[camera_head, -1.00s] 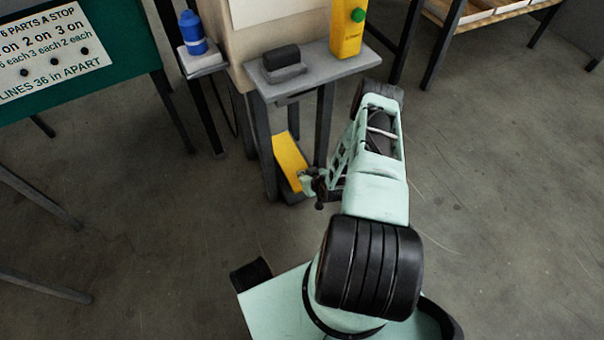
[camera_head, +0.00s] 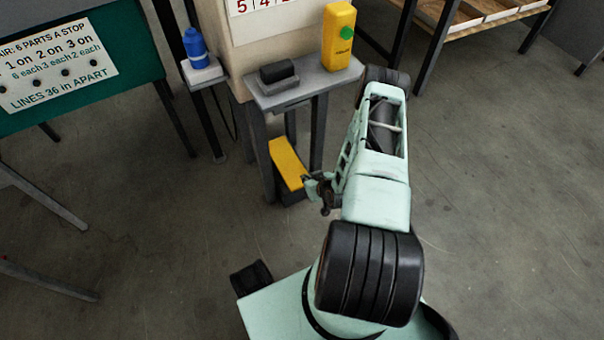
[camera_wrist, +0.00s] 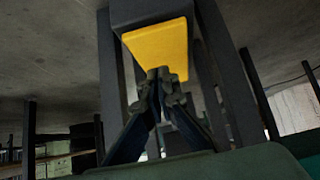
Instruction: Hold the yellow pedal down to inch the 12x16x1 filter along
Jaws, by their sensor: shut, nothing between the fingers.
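The yellow pedal (camera_head: 287,163) sits low between the legs of a grey stand, on a dark base. My gripper (camera_head: 308,183) is at the pedal's near lower end, on its right side. In the wrist view the closed fingertips (camera_wrist: 160,76) overlap the edge of the yellow pedal face (camera_wrist: 157,43). They look touching or very close, and nothing shows between them. I cannot tell how far the pedal is pressed. I see no 12x16x1 filter in either view.
A blue bottle (camera_head: 195,45) stands on a small ledge. A green board (camera_head: 125,40) is at upper left. Floor at right is clear.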

